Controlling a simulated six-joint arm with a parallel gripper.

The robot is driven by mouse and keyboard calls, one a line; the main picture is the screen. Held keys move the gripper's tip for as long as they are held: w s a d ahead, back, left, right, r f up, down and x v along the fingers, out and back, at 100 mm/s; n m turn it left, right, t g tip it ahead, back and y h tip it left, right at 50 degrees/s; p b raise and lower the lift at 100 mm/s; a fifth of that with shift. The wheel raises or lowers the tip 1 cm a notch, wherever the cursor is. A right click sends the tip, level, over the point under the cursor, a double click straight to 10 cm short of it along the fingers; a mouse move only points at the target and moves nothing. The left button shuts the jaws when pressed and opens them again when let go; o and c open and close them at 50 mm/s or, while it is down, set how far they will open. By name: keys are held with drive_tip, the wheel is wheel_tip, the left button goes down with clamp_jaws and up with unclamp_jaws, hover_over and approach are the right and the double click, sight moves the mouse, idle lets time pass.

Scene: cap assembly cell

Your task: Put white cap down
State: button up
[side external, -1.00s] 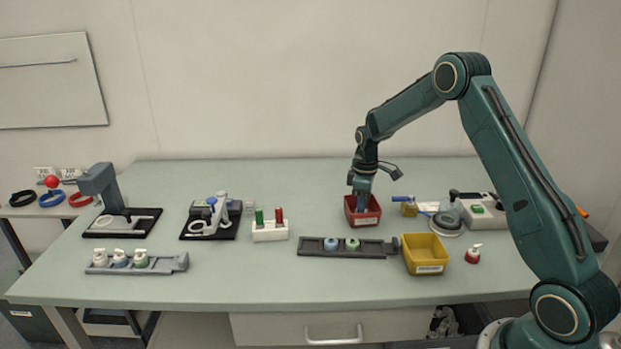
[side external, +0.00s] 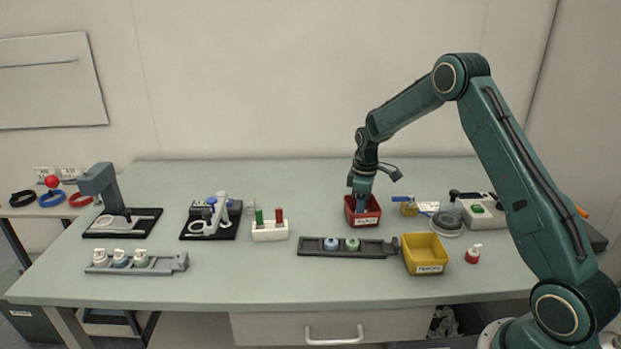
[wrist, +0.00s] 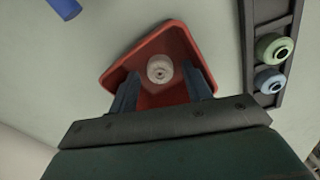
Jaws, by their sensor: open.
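The white cap (wrist: 160,69) lies inside the red bin (wrist: 122,68), between and just beyond my fingertips in the wrist view. My gripper (wrist: 162,88) is open, with one blue finger on each side and a gap between them and the cap. In the side view my gripper (side external: 361,196) reaches down into the red bin (side external: 364,218), whose walls hide the fingertips and the cap.
A dark rack (side external: 378,250) with a blue and a green cap stands right in front of the red bin. A yellow bin (side external: 424,256) and a small red bottle (side external: 473,254) are to its right. A white block with green and red pegs (side external: 270,232) stands left.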

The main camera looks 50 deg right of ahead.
wheel_tip(320, 180, up, 12)
drive_tip(key=shift+r, duration=0.2)
idle(0.4)
idle(0.5)
